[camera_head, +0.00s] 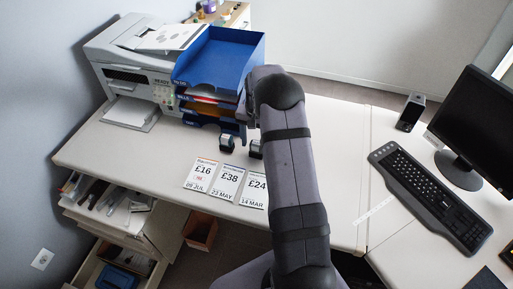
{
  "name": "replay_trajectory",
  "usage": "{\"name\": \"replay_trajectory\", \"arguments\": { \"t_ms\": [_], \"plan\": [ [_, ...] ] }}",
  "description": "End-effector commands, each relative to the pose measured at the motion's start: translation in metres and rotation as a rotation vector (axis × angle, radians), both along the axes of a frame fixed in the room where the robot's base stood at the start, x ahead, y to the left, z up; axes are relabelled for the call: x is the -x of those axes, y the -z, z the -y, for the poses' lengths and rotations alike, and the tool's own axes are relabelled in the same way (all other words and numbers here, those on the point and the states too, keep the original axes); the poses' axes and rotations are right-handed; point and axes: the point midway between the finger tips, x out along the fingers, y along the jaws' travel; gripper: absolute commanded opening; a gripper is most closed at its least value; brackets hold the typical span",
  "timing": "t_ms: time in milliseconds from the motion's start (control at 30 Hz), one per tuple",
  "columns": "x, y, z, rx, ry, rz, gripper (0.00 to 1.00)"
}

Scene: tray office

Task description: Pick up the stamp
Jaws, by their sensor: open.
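Three cards (227,181) lie in a row in front. A blue letter tray (219,62) and a printer (126,72) stand behind to the left. A keyboard (429,194), a monitor (480,128) and a small dark device (410,113) are at right.

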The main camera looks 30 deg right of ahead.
Motion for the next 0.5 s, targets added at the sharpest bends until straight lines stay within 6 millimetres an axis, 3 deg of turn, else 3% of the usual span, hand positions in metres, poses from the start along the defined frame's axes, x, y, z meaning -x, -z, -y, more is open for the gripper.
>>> {"name": "replay_trajectory", "arguments": {
  "t_ms": [200, 467, 500],
  "plan": [
    [0.001, 0.020, 0.000, -0.001, 0.000, -0.001, 0.62],
    [0.000, 0.023, 0.000, 0.000, 0.000, 0.001, 0.62],
    [0.000, 0.022, 0.000, 0.000, 0.000, 0.001, 0.58]
  ]
}}
